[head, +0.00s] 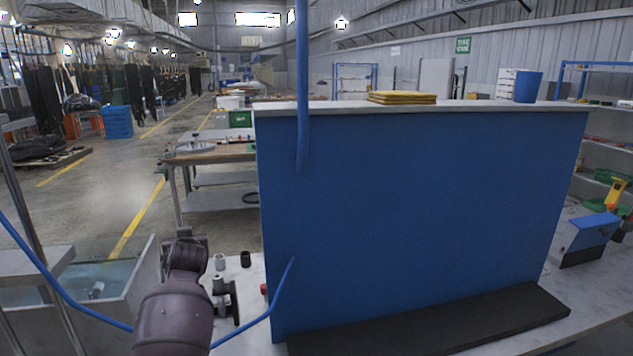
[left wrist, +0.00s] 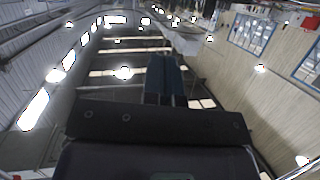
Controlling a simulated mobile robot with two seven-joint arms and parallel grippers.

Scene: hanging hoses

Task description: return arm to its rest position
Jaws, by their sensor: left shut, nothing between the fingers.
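My left arm (head: 175,315) rises from the bottom of the head view, left of the blue panel. Its gripper is not clearly visible there. In the left wrist view my left gripper (left wrist: 165,60) is shut and empty, its fingers side by side against the ceiling. One blue hose (head: 302,90) hangs from the top in front of the panel, its lower end free. Another blue hose (head: 60,287) comes in from the left, passes behind my arm and curves up to a free end (head: 291,262). The two ends are apart. My right gripper is not in view.
The blue panel (head: 420,210) stands on the worktable, with a dark strip (head: 440,325) at its foot. Small dark fittings (head: 222,290) stand close right of my arm. A glass-sided bin (head: 100,280) is at left.

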